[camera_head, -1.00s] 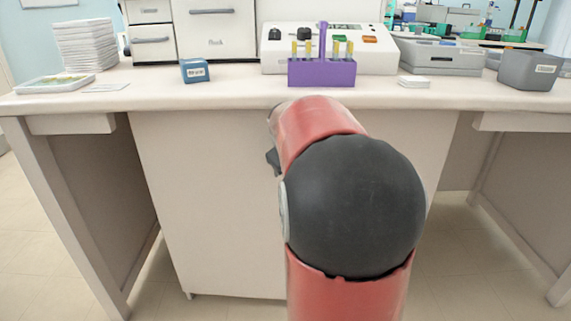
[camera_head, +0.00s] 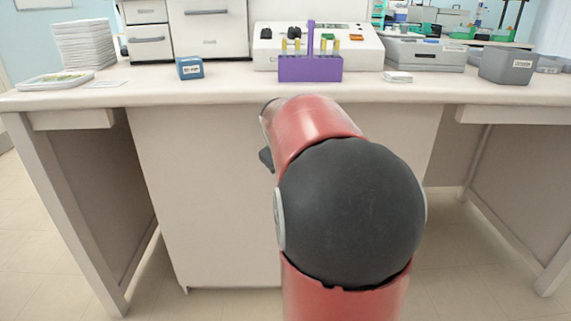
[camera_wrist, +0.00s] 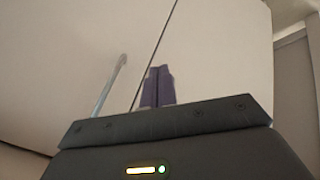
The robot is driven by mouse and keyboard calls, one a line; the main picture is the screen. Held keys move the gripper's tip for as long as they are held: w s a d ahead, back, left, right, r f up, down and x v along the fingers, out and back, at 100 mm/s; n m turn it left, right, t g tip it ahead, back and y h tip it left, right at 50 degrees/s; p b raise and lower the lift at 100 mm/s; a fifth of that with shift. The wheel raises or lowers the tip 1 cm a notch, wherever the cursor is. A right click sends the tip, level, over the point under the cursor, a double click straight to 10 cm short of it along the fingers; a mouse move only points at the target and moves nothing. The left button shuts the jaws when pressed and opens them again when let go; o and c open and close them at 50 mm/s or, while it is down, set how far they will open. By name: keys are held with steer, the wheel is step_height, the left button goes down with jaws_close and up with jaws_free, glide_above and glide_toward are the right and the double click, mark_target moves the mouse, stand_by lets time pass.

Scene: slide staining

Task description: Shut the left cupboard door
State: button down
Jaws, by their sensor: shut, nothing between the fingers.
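The pale cupboard under the bench shows its plain front (camera_head: 205,200) in the head view, with its middle hidden behind my arm. In the wrist view a dark, slanting seam divides two pale panels: the left door (camera_wrist: 60,50) and the right panel (camera_wrist: 225,60). A slim metal handle (camera_wrist: 110,85) stands on the left panel, close to the seam. My gripper (camera_wrist: 158,72) has its purple fingers together and empty, in front of the seam and right of the handle. I cannot tell if the fingers touch the front, or whether the left door stands slightly ajar.
The countertop (camera_head: 150,93) overhangs the cupboard. A purple tube rack (camera_head: 310,70), a small blue box (camera_head: 190,68) and a grey bin (camera_head: 507,66) stand on it. Open knee spaces lie on both sides, with bench legs (camera_head: 70,220) beside them. The floor there is clear.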

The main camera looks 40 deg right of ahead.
steer(key=s+r, duration=0.5)
steer(key=r, duration=0.2)
steer(key=s+a+f+y, duration=0.1)
steer(key=s+a+f, duration=0.3)
steer(key=a, duration=0.4)
steer(key=s+a+f+y, duration=0.2)
steer(key=s+a+f, duration=0.1)
steer(key=s+a, duration=0.4)
steer(key=s+a+f+m+y, duration=0.1)
steer(key=s+a+f, duration=0.3)
steer(key=a, duration=0.7)
steer(key=shift+s+f+y, duration=0.35)
steer(key=shift+s+y, duration=0.05)
steer(key=shift+s, duration=0.75)
